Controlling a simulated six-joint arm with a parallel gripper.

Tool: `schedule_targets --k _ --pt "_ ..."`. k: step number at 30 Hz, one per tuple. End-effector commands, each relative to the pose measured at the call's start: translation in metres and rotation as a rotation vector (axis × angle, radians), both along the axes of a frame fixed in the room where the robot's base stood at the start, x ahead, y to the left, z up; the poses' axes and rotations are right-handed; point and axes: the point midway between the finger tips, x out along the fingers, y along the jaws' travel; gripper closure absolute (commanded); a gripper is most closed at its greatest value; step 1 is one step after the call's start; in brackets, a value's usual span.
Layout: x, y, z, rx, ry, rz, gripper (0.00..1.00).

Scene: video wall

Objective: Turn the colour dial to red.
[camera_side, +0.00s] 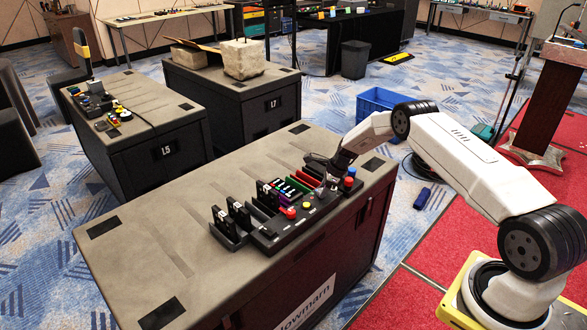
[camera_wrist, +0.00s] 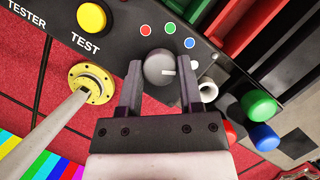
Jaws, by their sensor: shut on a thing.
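The colour dial (camera_wrist: 159,66) is a round grey knob with a short white pointer mark on its face, in the middle of the wrist view. The mark points to the right in that view, away from the red dot (camera_wrist: 145,30). A green dot (camera_wrist: 170,28) and a blue dot (camera_wrist: 190,43) follow around the dial's edge. My gripper (camera_wrist: 160,78) has one finger on each side of the dial and is shut on it. In the side view my gripper (camera_side: 326,178) is at the far right end of the black tester panel (camera_side: 265,240); the dial is hidden there.
A yellow TEST button (camera_wrist: 91,17) and a brass round fitting (camera_wrist: 91,83) with a pale rod are left of the dial. Green (camera_wrist: 258,105) and blue (camera_wrist: 263,137) knobs stand close on the right. The table's left part (camera_side: 150,245) is clear.

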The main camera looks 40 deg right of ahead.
Motion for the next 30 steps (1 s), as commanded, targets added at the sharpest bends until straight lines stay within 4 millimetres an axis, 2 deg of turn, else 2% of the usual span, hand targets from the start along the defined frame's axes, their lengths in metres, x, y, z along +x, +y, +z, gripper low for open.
schedule_targets --k 11,30 --pt "0.0003 -0.0006 -0.0004 0.002 0.002 0.105 1.00" --pt "0.0020 -0.0017 -0.0009 0.001 0.003 0.496 1.00"
